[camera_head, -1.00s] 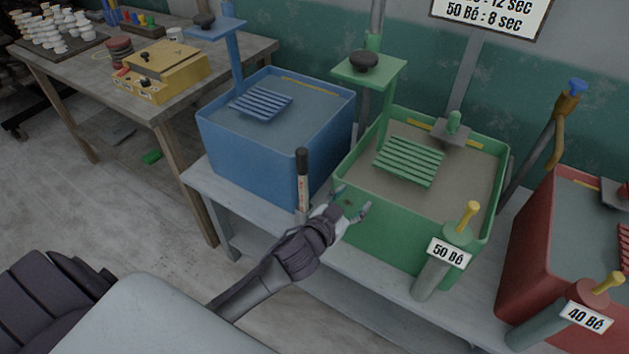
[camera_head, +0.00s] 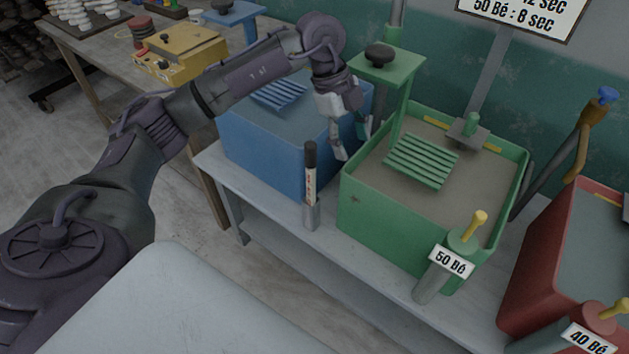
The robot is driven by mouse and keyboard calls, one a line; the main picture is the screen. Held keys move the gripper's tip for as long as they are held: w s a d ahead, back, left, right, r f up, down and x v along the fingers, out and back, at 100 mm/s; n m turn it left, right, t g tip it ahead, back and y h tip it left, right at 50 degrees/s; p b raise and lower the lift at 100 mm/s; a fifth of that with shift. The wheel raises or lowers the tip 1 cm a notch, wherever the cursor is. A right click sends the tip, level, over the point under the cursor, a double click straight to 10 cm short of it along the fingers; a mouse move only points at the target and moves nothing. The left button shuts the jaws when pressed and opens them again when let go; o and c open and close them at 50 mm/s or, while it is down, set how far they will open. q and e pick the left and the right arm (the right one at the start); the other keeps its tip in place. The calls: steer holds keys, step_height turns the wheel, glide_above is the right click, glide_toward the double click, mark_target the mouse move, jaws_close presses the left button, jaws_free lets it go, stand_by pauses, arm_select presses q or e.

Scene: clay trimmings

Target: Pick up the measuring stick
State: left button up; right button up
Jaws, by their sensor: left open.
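No thing in view is plainly marked as a measuring stick. A slim upright pen-like stick (camera_head: 311,182) with a black top and a pale printed label stands in a small grey holder at the bench's front, between the blue and green tubs. A long rod (camera_head: 577,145) with a blue top and brown grip leans between the green and red tubs. My left gripper (camera_head: 350,147) is open and empty, pointing down above the gap between the blue and green tubs, behind and right of the black-topped stick and apart from it. My right gripper is out of view.
The bench (camera_head: 270,218) holds the blue tub (camera_head: 262,148), green tub (camera_head: 395,228) and red tub (camera_head: 545,270). Grey tubes with yellow-handled rods carry labels 50 Bé (camera_head: 450,261) and 40 Bé (camera_head: 588,337). A green post with a small shelf (camera_head: 385,66) rises near my gripper.

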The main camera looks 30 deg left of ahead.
mark_target(310, 144)
arm_select(q)
steer(key=a+r+n+y, duration=0.1)
steer(key=a, duration=0.2)
steer(key=a+r+n+y, duration=0.1)
steer(key=a, duration=0.2)
steer(key=a+r+n+y, duration=0.1)
steer(key=a+y, duration=0.1)
steer(key=a, duration=0.1)
steer(key=shift+s+a+r, duration=0.1)
steer(key=shift+s+a, duration=0.05)
step_height(310, 144, down, 8)
steer(key=shift+a+r+p, duration=0.1)
steer(key=shift+p, duration=0.65)
steer(key=shift+f, duration=0.45)
steer(key=shift+f+p, duration=1)
steer(key=shift+f, duration=1.4)
jaws_close()
